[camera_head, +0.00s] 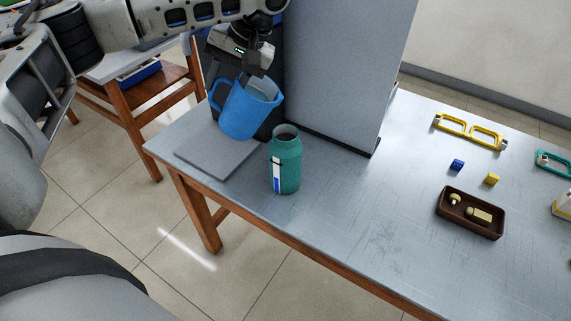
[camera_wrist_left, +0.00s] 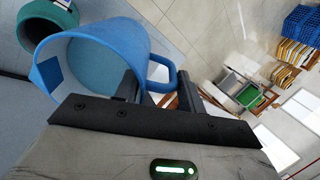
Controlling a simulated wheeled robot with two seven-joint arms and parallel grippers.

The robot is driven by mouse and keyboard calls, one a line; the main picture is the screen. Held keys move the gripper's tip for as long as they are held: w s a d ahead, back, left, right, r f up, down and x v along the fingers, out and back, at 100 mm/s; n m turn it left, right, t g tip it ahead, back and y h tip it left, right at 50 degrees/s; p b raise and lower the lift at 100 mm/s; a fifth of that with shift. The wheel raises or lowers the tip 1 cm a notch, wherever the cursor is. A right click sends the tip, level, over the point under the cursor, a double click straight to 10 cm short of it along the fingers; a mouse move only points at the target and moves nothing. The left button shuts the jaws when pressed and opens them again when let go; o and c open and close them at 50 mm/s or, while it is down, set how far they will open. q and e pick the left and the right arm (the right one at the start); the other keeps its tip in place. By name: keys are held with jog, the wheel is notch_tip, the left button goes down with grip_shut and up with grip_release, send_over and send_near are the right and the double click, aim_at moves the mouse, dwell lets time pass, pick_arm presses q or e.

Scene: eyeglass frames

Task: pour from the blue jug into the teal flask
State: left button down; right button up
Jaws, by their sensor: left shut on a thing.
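The blue jug (camera_head: 248,110) is held up in my left gripper (camera_head: 258,72), tilted, above the grey square board and up and left of the flask. Its handle is on the left in the head view. In the left wrist view the jug (camera_wrist_left: 88,58) shows its open mouth, with the left gripper (camera_wrist_left: 160,92) shut on its rim or wall; the exact contact is partly hidden. The teal flask (camera_head: 286,165) stands upright and open on the table, apart from the jug. Its mouth (camera_wrist_left: 45,22) shows beyond the jug in the wrist view. My right gripper is not in view.
A grey square board (camera_head: 205,160) lies at the table's left corner. A tall grey panel (camera_head: 345,75) stands behind the flask. To the right are a brown tray (camera_head: 447,208), blue and yellow cubes, and yellow eyeglass frames (camera_head: 468,128). The table between is clear.

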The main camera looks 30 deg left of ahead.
pick_arm(q)
jog(key=shift+w+f, duration=0.1)
jog(key=shift+f, duration=0.05)
dwell(0.3)
jog(key=shift+d+f+y, duration=0.1)
jog(key=shift+f+y, duration=0.05)
jog(key=shift+y, duration=0.25)
jog(key=shift+f, duration=0.1)
jog(key=shift+d+f+g+y, duration=0.1)
jog(key=shift+g+y, duration=0.2)
jog(key=shift+w+d+f, duration=0.1)
dwell(0.4)
jog(key=shift+d+y, duration=0.1)
jog(key=shift+y, duration=0.4)
dwell(0.3)
